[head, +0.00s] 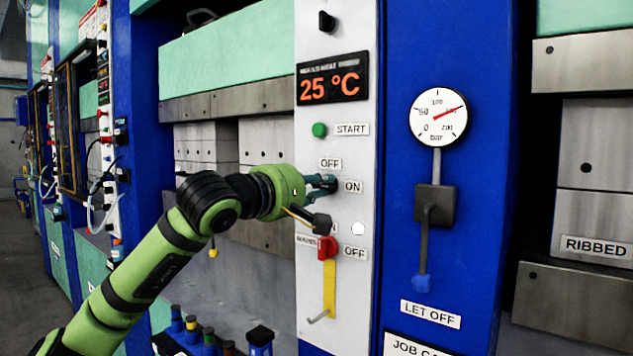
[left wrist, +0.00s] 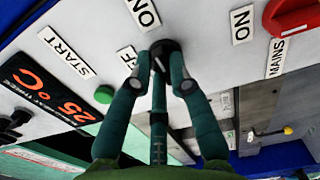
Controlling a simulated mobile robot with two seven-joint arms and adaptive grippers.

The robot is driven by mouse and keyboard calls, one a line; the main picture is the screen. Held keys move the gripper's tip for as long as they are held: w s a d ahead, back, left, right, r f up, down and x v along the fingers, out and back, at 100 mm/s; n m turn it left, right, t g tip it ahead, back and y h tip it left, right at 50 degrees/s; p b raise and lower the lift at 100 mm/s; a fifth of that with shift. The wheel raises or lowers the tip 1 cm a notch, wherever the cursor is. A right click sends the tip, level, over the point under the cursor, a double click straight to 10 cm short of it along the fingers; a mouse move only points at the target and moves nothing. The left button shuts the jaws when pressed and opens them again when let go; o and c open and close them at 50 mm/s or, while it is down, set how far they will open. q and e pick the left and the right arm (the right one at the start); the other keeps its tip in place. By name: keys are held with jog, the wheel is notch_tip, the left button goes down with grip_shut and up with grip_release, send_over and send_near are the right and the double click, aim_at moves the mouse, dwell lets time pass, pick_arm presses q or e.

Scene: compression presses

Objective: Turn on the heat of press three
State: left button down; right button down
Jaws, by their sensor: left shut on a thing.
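The press panel (head: 360,285) is a white upright strip with a display (head: 333,77) reading 25 °C. A black rotary knob (left wrist: 166,52) sits on it, close to OFF and ON labels; the OFF label (head: 330,164) and ON label (head: 352,186) show in the head view. My left gripper (head: 325,184) reaches the panel from the left. In the left wrist view its two fingers (left wrist: 160,84) are shut on the knob, one on each side. The fingers largely hide the knob in the head view, and I cannot tell its setting. My right gripper is out of view.
A green START button (head: 320,130) is above the gripper. A red mains switch (head: 328,246) is just below, with a yellow strip under it. A pressure gauge (head: 438,117) and a blue-tipped let-off lever (head: 422,283) stand right on the blue frame.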

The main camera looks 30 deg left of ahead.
pick_arm(q)
jog(key=shift+m, duration=0.4)
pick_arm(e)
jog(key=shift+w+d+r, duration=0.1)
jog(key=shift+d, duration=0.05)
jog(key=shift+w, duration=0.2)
pick_arm(q)
jog(key=c, duration=1.1)
grip_release()
jog(key=shift+d, duration=0.1)
jog(key=shift+c, duration=0.2)
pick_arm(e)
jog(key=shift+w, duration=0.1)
pick_arm(q)
jog(key=shift+s, duration=0.15)
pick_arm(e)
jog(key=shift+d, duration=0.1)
pick_arm(q)
jog(key=s, duration=1.1)
jog(key=shift+s+a, duration=0.4)
jog(key=shift+a, duration=0.05)
